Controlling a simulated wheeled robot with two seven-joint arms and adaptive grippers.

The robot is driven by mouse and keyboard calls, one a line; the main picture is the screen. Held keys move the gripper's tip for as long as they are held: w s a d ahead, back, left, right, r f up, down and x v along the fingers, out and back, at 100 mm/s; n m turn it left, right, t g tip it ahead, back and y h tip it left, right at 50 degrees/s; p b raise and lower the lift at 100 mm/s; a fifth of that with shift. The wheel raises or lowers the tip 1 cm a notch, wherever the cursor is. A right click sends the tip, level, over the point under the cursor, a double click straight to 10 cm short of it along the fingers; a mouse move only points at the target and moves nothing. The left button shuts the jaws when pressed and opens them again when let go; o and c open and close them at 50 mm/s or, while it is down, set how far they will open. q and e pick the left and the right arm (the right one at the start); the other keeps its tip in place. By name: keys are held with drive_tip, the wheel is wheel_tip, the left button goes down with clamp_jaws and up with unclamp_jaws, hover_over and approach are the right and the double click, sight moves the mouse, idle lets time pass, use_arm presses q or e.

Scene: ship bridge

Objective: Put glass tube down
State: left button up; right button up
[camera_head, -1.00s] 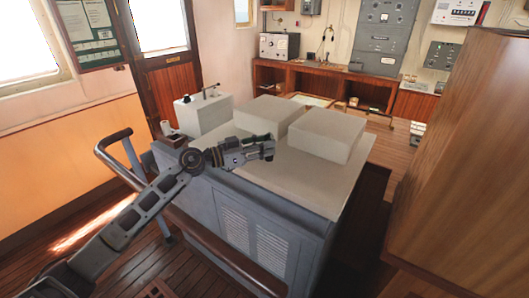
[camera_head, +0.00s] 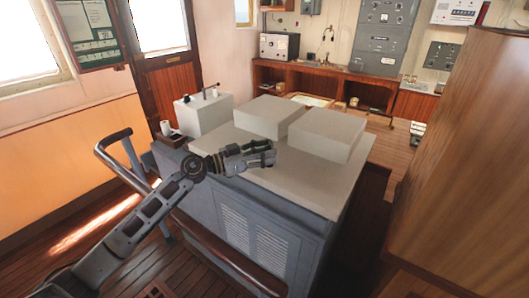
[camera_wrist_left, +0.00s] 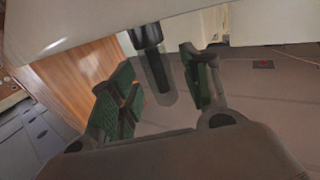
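The glass tube (camera_wrist_left: 158,78) shows in the left wrist view as a clear cylinder with a dark cap (camera_wrist_left: 146,36) at its upper end. It is between and just beyond the two green-padded fingers of my left gripper (camera_wrist_left: 162,92), with gaps visible on both sides. The fingers are spread apart. In the head view my left gripper (camera_head: 264,153) is over the pale top of the grey console (camera_head: 290,182), in front of the blocks. The tube is too small to make out clearly there. My right gripper is not in view.
Two pale blocks (camera_head: 268,117) (camera_head: 327,134) stand on the console behind my gripper. Another pale box (camera_head: 203,113) with a lever is at the left. A handrail (camera_head: 113,142) runs along the console's left side. The front right of the console top is clear.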

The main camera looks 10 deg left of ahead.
use_arm(q)
drive_tip(key=shift+r, duration=0.1)
drive_tip(key=shift+v, duration=0.85)
drive_tip(key=b+v, duration=0.2)
drive_tip(key=v, duration=0.8)
drive_tip(key=shift+b, duration=0.35)
drive_tip(key=shift+s+a, duration=0.1)
drive_tip(key=shift+o, duration=0.4)
drive_tip(key=shift+r, duration=0.15)
